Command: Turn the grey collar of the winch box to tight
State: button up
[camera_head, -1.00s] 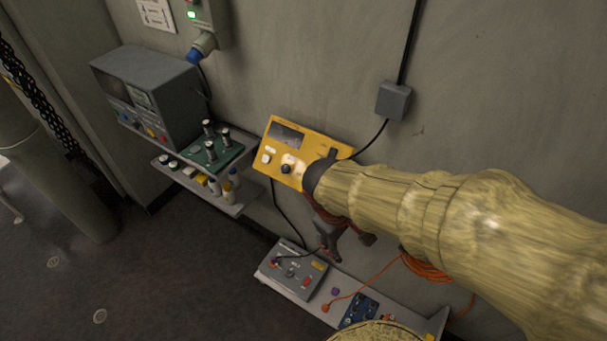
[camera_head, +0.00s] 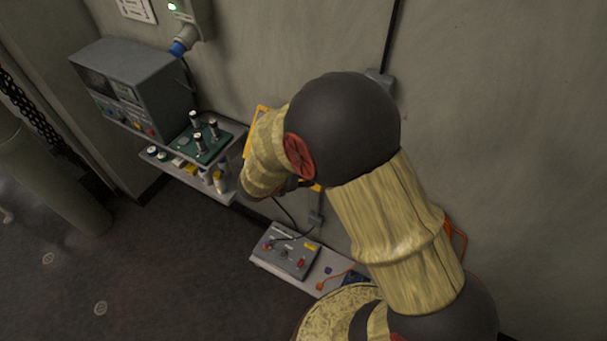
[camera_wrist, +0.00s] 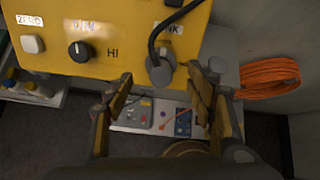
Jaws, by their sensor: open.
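A yellow box (camera_wrist: 110,50) fills the top of the wrist view; I take it as the winch box, though no such name is readable. A grey collar (camera_wrist: 160,73) with a dark cable sits at its lower right edge, under a label ending in "NK". My gripper (camera_wrist: 163,84) is open, with one finger on each side of the collar and gaps visible; contact cannot be told. In the head view my arm covers most of the yellow box, leaving its left edge (camera_head: 247,142), and hides the gripper and collar.
The yellow box also has a black knob (camera_wrist: 80,51) and a white button (camera_wrist: 32,44). A grey control box (camera_head: 290,252) stands on the low shelf. An orange cable coil (camera_wrist: 270,78) hangs at right.

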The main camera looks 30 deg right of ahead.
jog(key=x, duration=0.5)
jog(key=shift+s, duration=0.1)
jog(key=c, duration=0.4)
jog(key=c, duration=0.7)
jog(key=shift+b, duration=0.35)
jog(key=shift+c, duration=0.3)
